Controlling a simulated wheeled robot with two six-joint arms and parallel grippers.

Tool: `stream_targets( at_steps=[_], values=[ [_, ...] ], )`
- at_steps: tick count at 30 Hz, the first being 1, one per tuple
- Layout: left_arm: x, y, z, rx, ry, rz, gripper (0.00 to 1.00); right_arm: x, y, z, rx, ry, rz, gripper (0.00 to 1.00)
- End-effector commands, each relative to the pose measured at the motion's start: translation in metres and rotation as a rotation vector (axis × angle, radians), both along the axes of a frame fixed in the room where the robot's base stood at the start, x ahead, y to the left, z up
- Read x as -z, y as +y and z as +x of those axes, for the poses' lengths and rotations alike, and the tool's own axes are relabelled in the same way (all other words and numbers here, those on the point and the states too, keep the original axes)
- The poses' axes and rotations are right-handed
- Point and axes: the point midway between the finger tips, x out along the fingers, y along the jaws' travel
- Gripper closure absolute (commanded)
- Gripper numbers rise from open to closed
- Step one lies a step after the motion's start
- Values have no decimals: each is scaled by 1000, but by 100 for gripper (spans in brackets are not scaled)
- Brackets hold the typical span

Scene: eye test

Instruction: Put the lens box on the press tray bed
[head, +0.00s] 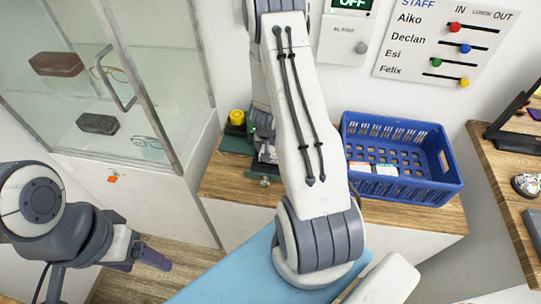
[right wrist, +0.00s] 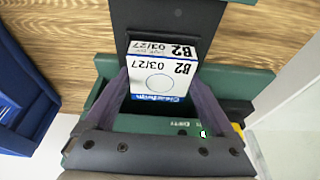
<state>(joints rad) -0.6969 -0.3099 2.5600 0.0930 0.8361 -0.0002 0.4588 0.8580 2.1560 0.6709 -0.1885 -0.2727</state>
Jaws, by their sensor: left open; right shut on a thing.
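The lens box (right wrist: 165,62) is white with a blue edge and the print "B2 03/27". In the right wrist view it sits between the two fingers of my right gripper (right wrist: 160,84), which is shut on it. It is over or on a dark flat slab (right wrist: 170,18), seemingly the press tray bed; I cannot tell whether they touch. The green press body (right wrist: 255,85) lies around it. In the head view my right arm hides the box and most of the press (head: 236,142). My left gripper (head: 148,258) is open and empty at lower left, far from the press.
A blue crate (head: 438,188) with small white boxes stands right of my right arm on the wooden counter (head: 225,181). A yellow button (head: 237,116) is by the press. A glass display case (head: 170,60) with glasses stands at left. Another wooden top (head: 490,170) is at far right.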

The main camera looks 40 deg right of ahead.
Motion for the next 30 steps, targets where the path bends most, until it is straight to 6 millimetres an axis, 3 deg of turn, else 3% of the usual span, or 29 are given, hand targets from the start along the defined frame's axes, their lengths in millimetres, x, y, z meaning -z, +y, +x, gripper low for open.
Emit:
stream_targets(
  at_steps=[2,11,21,22,23,30],
  values=[
    [6,0,0,0,0,0,28,10,0,1,0,-2,-1,66],
    [5,0,0,0,0,0,28,10,0,1,0,-2,-1,66],
    [14,0,0,0,0,0,28,23,1,-1,-1,3,4,66],
    [14,0,0,0,0,0,28,23,2,-1,-1,5,5,7],
    [14,0,0,0,0,0,28,22,2,-2,-1,6,7,0],
    [14,0,0,0,0,0,28,24,3,-4,1,11,10,0]
  ],
)
